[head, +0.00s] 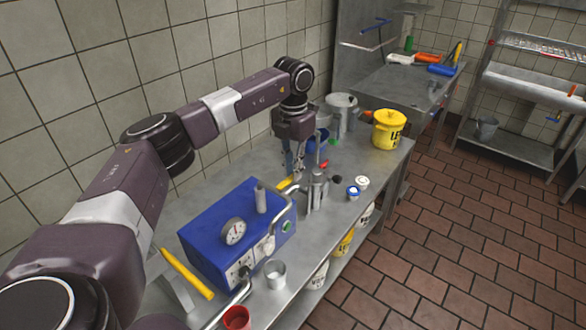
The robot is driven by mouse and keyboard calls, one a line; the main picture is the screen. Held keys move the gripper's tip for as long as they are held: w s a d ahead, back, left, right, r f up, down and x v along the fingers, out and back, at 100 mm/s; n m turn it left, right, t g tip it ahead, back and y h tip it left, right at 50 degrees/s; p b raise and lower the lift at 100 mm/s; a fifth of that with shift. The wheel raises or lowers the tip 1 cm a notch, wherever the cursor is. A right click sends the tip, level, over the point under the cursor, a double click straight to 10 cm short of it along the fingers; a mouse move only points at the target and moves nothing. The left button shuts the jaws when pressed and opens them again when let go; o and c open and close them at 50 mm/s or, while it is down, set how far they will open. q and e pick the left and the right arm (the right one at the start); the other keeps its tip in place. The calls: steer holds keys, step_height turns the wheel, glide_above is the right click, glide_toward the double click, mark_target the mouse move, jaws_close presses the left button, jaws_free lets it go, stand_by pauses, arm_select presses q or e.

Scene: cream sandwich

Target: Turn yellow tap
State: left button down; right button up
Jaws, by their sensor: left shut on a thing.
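The yellow tap (285,183) shows as a short yellow handle behind the blue machine, next to upright metal pipework (317,190) on the steel table. My left arm reaches across from the left, and my left gripper (293,172) points down at this handle. Its fingers are closed at the yellow handle; the exact contact is small and partly hidden. My right gripper is out of view.
A blue machine (215,232) with a dial stands in front on the steel table. A metal cup (275,273), a red cup (237,318) and a long yellow bar (187,273) are near it. A yellow bucket (389,129) and metal pot (343,108) stand farther back. Tiled floor is open at right.

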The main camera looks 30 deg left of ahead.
arm_select(q)
steer(key=shift+d, duration=0.1)
steer(key=s+d+m+b, duration=0.3)
steer(key=s+d+m, duration=0.1)
steer(key=m, duration=1)
steer(key=shift+d+m, duration=0.3)
steer(key=shift+m, duration=0.1)
steer(key=shift+s+r, duration=0.1)
steer(key=shift+s, duration=0.05)
steer(key=c, duration=1.9)
jaws_free()
steer(key=shift+c, duration=0.2)
